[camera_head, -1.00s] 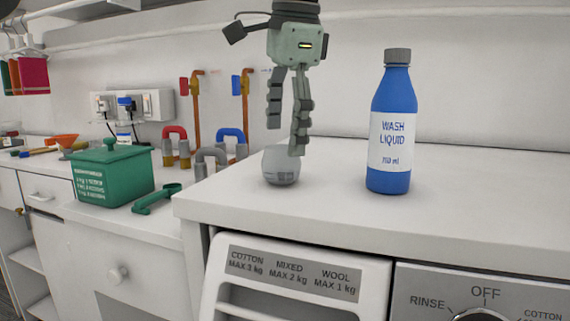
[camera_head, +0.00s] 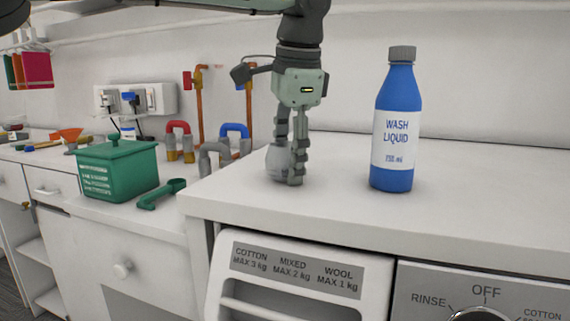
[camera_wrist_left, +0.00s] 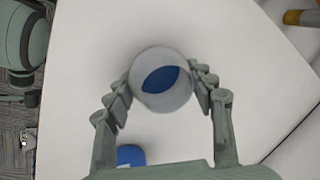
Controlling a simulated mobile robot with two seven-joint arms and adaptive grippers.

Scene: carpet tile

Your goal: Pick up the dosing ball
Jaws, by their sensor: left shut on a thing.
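The dosing ball (camera_head: 279,163) is a small pale grey, rounded cup on the white worktop, near its left corner. My left gripper (camera_head: 289,170) reaches down from above with its fingers on either side of the ball, and one finger hides part of it. In the left wrist view the ball (camera_wrist_left: 160,82) shows from above as a round opening with blue inside, and the fingers of the left gripper (camera_wrist_left: 162,88) close on it from both sides. My right gripper is not in view.
A blue wash liquid bottle (camera_head: 397,125) stands upright to the right on the worktop (camera_head: 480,205). A green box (camera_head: 118,169) and a green scoop (camera_head: 160,195) lie on the lower counter at left. Pipe bends stand behind them.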

